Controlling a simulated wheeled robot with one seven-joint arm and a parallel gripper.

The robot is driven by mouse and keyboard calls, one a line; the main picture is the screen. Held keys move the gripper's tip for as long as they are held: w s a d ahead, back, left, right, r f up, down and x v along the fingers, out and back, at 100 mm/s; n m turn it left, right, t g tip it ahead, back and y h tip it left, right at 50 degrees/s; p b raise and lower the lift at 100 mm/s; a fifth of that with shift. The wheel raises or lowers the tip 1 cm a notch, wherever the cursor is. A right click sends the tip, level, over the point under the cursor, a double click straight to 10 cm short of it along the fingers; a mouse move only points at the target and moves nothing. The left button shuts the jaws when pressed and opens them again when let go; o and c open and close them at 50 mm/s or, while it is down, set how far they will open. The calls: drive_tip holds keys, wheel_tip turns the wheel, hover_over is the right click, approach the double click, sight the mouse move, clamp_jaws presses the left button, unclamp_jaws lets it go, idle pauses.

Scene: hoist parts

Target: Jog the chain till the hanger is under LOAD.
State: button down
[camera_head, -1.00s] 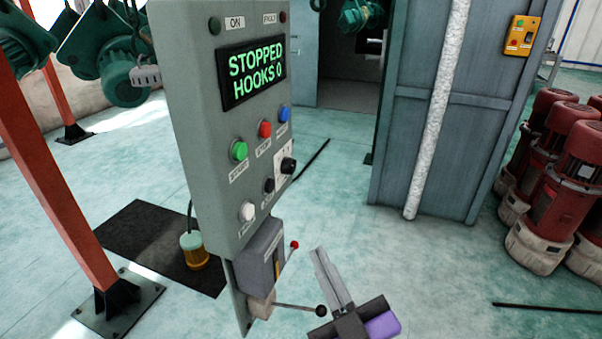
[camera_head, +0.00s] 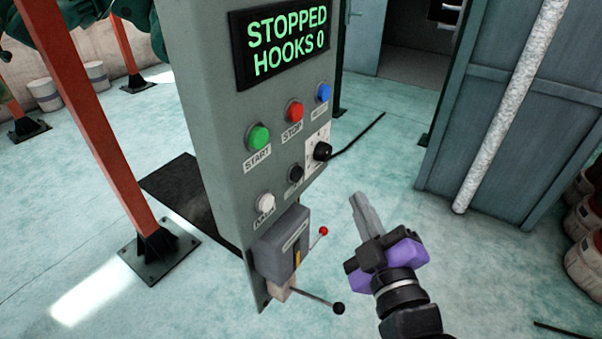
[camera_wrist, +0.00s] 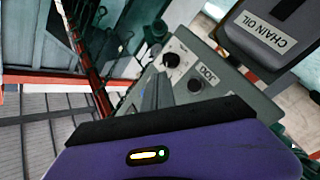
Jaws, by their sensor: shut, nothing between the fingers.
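The grey control panel (camera_head: 215,130) stands upright, its screen (camera_head: 287,45) reading STOPPED, HOOKS 0. Below it are a green START button (camera_head: 258,137), a red STOP button (camera_head: 294,111), a blue button (camera_head: 323,92) and a black selector knob (camera_head: 322,151). The small black button (camera_head: 295,173) is labelled JOG in the wrist view, where it (camera_wrist: 195,84) lies just beyond the fingers. My gripper (camera_head: 358,200) is shut and empty, to the right of the panel, apart from it in the head view. No hanger or LOAD mark can be made out.
A grey box (camera_head: 279,248), labelled CHAIN OIL in the wrist view (camera_wrist: 270,32), juts below the buttons, with a red-tipped lever (camera_head: 323,231) and a black-balled lever (camera_head: 338,308). An orange post (camera_head: 110,140) stands left. A blue-grey cabinet (camera_head: 530,110) stands right.

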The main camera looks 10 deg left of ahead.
sight(297, 174)
drive_tip(key=shift+a, duration=0.1)
drive_tip(key=w+a+b, duration=0.1)
drive_tip(key=w+a, duration=0.2)
drive_tip(key=a, duration=0.5)
drive_tip(key=shift+a, duration=0.15)
idle(2.0)
drive_tip(key=shift+w+a, duration=0.1)
drive_tip(key=shift+a, duration=0.2)
